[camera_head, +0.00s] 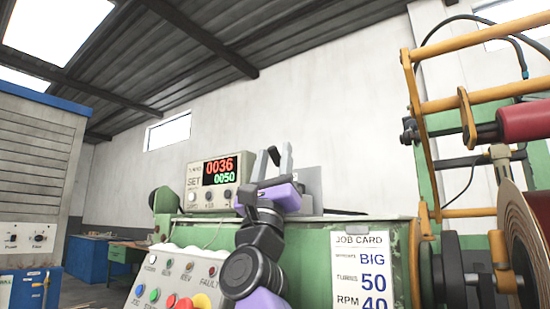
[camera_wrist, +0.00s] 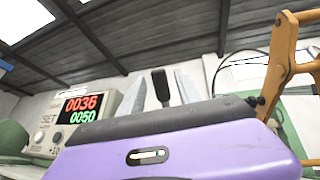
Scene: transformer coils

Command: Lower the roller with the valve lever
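My gripper (camera_head: 272,163) points up beside the display box, its two grey fingers apart. In the wrist view my gripper (camera_wrist: 163,88) shows a black-knobbed lever (camera_wrist: 160,84) between the fingers, with gaps on both sides. This looks like the valve lever; its base is hidden behind my wrist. Whether the knob lies between the fingers or beyond them is hard to tell. A dark red roller (camera_head: 525,120) is at the upper right on an orange frame (camera_head: 470,97), above a large coil disc (camera_head: 522,230).
The display box (camera_head: 213,178) reads 0036 over 0050, close left of my gripper. A button panel (camera_head: 172,283) is below. A job card (camera_head: 362,270) reads BIG, 50, 40 on the green machine (camera_head: 315,250). Open space lies above the machine.

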